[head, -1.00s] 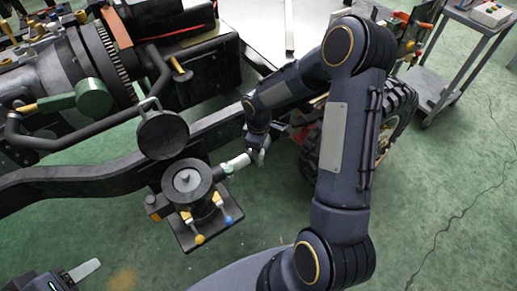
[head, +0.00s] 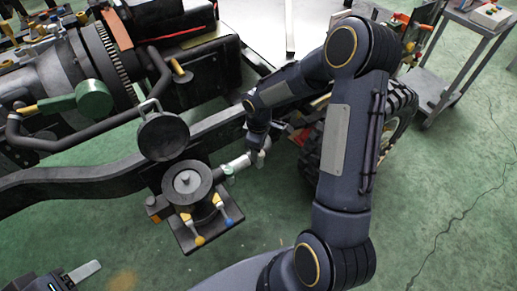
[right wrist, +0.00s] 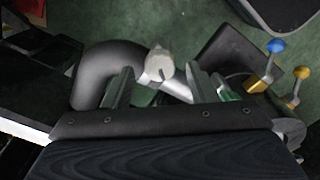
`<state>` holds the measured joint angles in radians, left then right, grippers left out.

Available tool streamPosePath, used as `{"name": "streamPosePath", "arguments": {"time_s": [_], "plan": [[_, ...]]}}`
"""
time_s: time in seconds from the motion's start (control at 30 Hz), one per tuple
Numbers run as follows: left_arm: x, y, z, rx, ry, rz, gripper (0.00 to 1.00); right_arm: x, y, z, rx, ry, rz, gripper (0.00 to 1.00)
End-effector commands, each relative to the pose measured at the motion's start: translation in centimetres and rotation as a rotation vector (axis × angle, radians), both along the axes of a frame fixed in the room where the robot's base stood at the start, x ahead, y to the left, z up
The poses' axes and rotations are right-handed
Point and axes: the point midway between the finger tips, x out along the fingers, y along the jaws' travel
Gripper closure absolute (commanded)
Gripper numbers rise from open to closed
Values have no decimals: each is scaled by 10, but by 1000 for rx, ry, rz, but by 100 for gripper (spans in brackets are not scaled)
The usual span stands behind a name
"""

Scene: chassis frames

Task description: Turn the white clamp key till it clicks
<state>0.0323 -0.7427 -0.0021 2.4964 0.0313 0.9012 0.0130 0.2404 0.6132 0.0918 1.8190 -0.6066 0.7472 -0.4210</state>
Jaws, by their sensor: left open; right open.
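The white clamp key (right wrist: 160,66) shows in the right wrist view as a pale, rounded knob with a dark slot. In the head view my right gripper (head: 256,157) is at the end of the short silver pipe beside the round black housing, and the key is hard to make out. My left gripper (head: 76,277) is open at the lower left, partly cut off and away from the key.
The black housing (head: 187,182) has a blue-tipped lever (right wrist: 276,46) and a yellow-tipped lever (right wrist: 301,73). A raised round lid (head: 163,136) stands behind it. The black chassis rail (head: 90,178) and a tyre (head: 318,158) are close by. Green floor in front is clear.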

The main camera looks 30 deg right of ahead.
Motion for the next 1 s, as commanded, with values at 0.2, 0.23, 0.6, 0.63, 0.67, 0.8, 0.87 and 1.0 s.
{"name": "streamPosePath", "arguments": {"time_s": [0.2,0.23,0.6,0.63,0.67,0.8,0.87,1.0], "plan": [[0,0,4,0,0,0,48,1,0,40,-2,-6,0,48],[0,0,5,0,0,0,48,1,0,45,0,-6,-1,48],[0,0,6,0,0,0,48,1,1,69,1,-2,1,48],[0,0,6,0,0,0,48,1,1,69,1,-2,1,48],[0,0,6,0,0,0,48,1,1,69,1,-2,1,48],[0,0,6,0,0,0,48,1,0,69,1,-2,1,48],[0,0,6,0,0,0,48,1,0,69,1,-2,1,48],[0,0,6,0,0,0,48,0,0,69,1,-2,0,48]]}}
